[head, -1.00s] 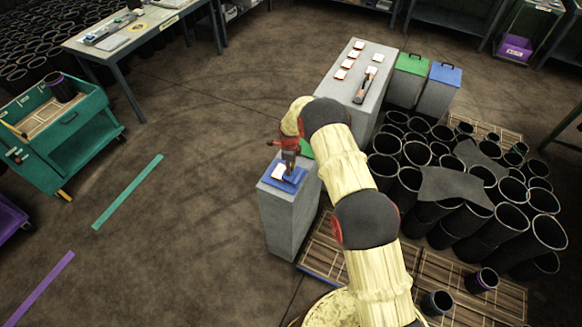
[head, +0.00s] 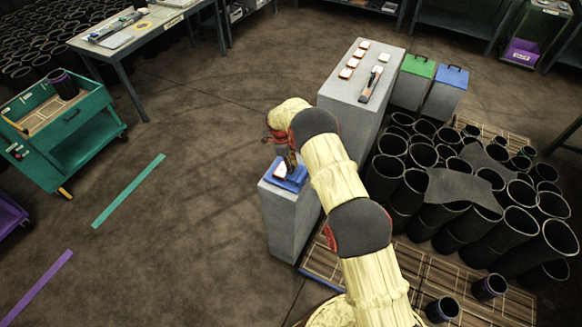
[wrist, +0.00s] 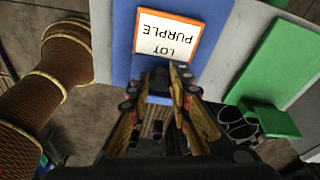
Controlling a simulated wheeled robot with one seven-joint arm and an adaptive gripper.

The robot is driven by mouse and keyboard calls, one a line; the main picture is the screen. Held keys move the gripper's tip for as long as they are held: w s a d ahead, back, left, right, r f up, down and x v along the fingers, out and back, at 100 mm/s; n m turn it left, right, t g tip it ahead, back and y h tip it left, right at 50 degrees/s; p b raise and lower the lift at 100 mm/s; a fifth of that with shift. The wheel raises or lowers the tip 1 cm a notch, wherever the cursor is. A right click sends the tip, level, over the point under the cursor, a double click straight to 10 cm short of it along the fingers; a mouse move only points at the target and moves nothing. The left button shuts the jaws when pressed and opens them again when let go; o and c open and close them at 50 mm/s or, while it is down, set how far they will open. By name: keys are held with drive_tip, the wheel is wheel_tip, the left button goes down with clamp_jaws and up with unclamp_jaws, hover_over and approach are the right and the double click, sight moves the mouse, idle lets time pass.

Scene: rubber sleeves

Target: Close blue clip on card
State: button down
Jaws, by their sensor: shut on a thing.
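The blue clip (head: 297,184) lies on top of a grey pedestal, with a white card (head: 281,170) on it. In the wrist view the blue clip (wrist: 122,40) carries the orange-edged card (wrist: 168,38), which reads "LOT PURPLE" upside down. My gripper (head: 291,161) points down at the clip beside the card. In the wrist view my gripper's fingertips (wrist: 166,84) come together at the clip's near part, just below the card's edge. They are shut on it. The gripped part is mostly hidden by the fingers, and I cannot tell whether the clip is fully closed.
A green clip (wrist: 275,75) lies to the right on the same pedestal (head: 284,225). A long grey counter (head: 345,95) behind holds several cards and a tool. Many black sleeves (head: 480,215) stand on pallets at right.

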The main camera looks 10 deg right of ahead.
drive_tip(key=c, duration=1.6)
unclamp_jaws()
drive_tip(key=r, duration=0.4)
drive_tip(key=a+r, duration=0.1)
drive_tip(key=r, duration=0.2)
drive_tip(key=w+a+r, duration=0.1)
drive_tip(key=r, duration=0.3)
drive_tip(key=shift+a+r, duration=0.1)
drive_tip(key=shift+r, duration=0.25)
